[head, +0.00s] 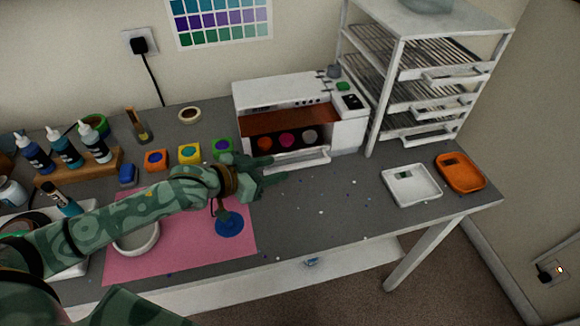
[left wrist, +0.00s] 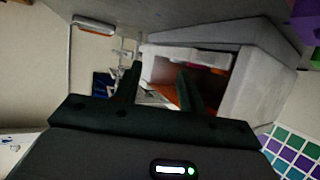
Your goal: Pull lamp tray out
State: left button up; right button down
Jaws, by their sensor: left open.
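The white lamp (head: 275,92) stands at the back of the table with its front open and an orange-brown inside. Its tray holds round pieces: an orange one (head: 264,142), a pink one (head: 286,140) and a pale one (head: 309,136). The tray's white front handle (head: 303,161) runs along the lamp's lower front edge. My left gripper (head: 279,168) is open at the left end of this handle; I cannot tell whether it touches. In the left wrist view, its two dark fingers (left wrist: 160,70) point at the lamp opening (left wrist: 185,75). My right gripper is not in view.
A white rack (head: 430,60) with wire shelves stands right of the lamp. A white scale (head: 410,184) and an orange tray (head: 459,173) lie at the right. Small coloured pots, bottles and a pink mat (head: 180,262) are at the left.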

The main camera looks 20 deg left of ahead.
aim_at(296, 164)
pick_arm(q)
jog(key=b+x, duration=0.1)
jog(key=x, duration=0.3)
jog(key=shift+w+d+f, duration=0.15)
jog(key=shift+w+d, duration=0.05)
jog(key=shift+d, duration=0.05)
jog(key=shift+w+d+f, duration=0.15)
jog(key=shift+w+d, duration=0.1)
jog(key=shift+w, duration=0.2)
